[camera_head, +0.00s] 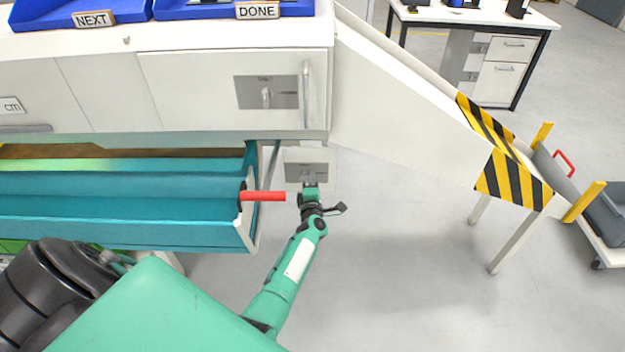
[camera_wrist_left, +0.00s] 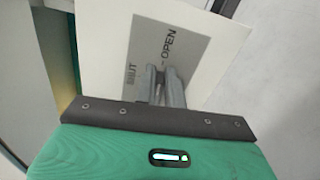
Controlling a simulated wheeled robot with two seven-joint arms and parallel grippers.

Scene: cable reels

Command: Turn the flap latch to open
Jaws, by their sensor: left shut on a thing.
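A grey latch plate (camera_head: 297,170) sits on a small white panel (camera_head: 325,156) below the cabinet's right end. In the left wrist view the plate (camera_wrist_left: 143,48) carries the words SHUT and OPEN. My left gripper (camera_head: 309,186) is at the plate's lower edge, its arm reaching up from the bottom. In the left wrist view its fingers (camera_wrist_left: 165,84) are shut on the latch lever in front of the plate. The fingers hide most of the lever, so I cannot tell which word it points to. My right gripper is not in view.
A second latch (camera_head: 267,97) is on the white cabinet door above, beside a bar handle (camera_head: 307,95). A teal drawer (camera_head: 120,208) with a red handle (camera_head: 263,196) stands just left of my gripper. A white chute (camera_head: 400,105) slopes down right. The floor (camera_head: 385,265) right of my arm is clear.

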